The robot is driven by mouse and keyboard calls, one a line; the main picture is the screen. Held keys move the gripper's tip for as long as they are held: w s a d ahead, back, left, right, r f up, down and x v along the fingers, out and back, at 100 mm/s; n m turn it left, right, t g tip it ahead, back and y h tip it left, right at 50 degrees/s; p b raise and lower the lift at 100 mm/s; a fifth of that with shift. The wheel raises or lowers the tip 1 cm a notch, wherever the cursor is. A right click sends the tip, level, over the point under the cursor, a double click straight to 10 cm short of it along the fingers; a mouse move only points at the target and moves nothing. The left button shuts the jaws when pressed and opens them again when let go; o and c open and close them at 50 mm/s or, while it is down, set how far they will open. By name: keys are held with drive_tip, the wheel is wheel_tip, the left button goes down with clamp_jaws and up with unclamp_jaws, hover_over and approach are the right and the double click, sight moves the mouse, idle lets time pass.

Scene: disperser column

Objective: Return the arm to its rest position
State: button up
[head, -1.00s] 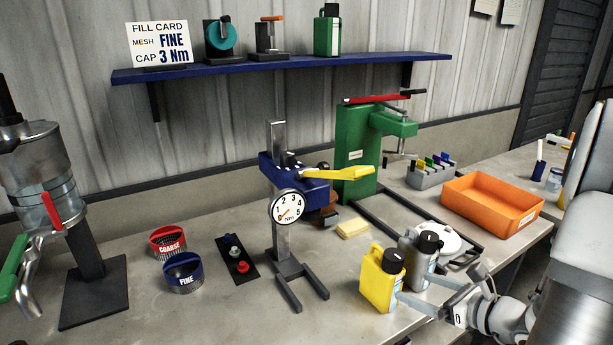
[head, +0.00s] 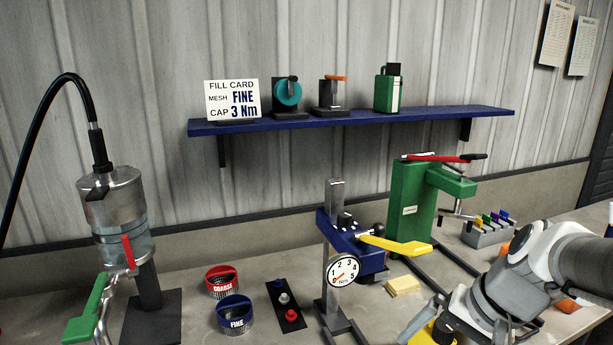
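My gripper (head: 462,327) is at the lower right of the head view, at the end of my white and grey arm (head: 535,275). Its two grey fingers appear spread apart, pointing down and left, with nothing seen clamped between them. Their tips run close to the bottom edge. A yellow bottle (head: 423,337) with a dark cap shows just behind or below the fingers, partly cut off by the frame. I cannot tell whether the gripper touches it.
A torque stand with a dial (head: 343,270) and yellow lever stands left of my gripper, near a yellow sponge (head: 403,286). A green press (head: 408,205) stands behind. My arm mostly hides an orange tray (head: 568,305). The blue shelf (head: 350,121) is above.

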drive_tip(key=s+a+r+n+t+h+p, duration=0.2)
drive_tip(key=s+a+r+n+h, duration=0.1)
drive_tip(key=s+r+n, duration=0.3)
drive_tip(key=shift+s+a+r, duration=0.35)
drive_tip(key=shift+a+r, duration=0.4)
drive_tip(key=shift+a, duration=0.05)
